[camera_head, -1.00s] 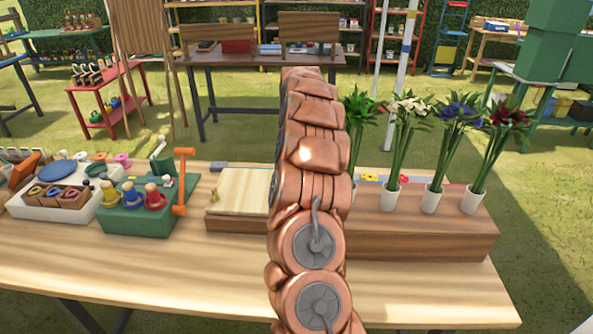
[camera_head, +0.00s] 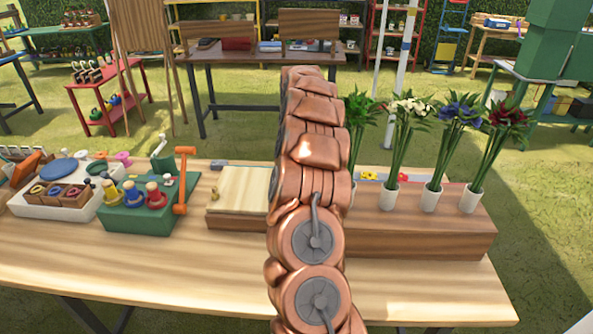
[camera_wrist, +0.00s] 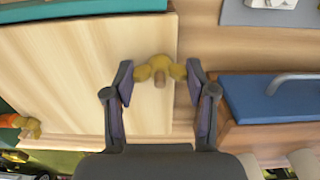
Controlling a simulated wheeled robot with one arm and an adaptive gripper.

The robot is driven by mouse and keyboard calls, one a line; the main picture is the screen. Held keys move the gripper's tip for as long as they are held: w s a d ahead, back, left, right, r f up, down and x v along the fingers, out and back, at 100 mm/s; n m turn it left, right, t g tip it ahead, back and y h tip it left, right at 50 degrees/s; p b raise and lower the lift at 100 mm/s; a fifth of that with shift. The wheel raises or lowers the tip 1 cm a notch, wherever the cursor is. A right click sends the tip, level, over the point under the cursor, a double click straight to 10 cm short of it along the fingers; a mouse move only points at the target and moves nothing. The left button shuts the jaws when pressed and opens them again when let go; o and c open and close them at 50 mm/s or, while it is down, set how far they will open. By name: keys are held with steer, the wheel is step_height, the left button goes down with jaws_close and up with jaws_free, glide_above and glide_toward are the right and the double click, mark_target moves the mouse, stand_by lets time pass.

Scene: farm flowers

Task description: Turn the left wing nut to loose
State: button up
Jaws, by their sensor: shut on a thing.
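A brass-coloured wing nut (camera_wrist: 160,70) with two rounded wings sits on a short stud near the right edge of a pale wooden board (camera_wrist: 75,75) in the wrist view. My gripper (camera_wrist: 160,74) has its two dark fingers on either side of this nut, closed on its wings. A second brass-coloured wing nut (camera_wrist: 28,126) shows at the board's left side. In the head view, a small brass nut (camera_head: 214,194) shows at the left of the pale board (camera_head: 240,186). My copper arm hides the board's right part and my gripper there.
A green stand (camera_head: 140,212) with coloured knobs and an orange hammer (camera_head: 183,180) stand left of the board. A wooden block (camera_head: 420,228) with several flower vases stands to the right. The table's front strip (camera_head: 180,275) is clear.

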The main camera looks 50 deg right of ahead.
steer(key=shift+s, duration=0.15)
steer(key=o, duration=1.2)
steer(key=shift+c, duration=0.2)
steer(key=shift+r, duration=0.15)
step_height(320, 180, up, 6)
steer(key=shift+d+f, duration=0.15)
steer(key=shift+f, duration=0.05)
steer(key=shift+r, duration=3.05)
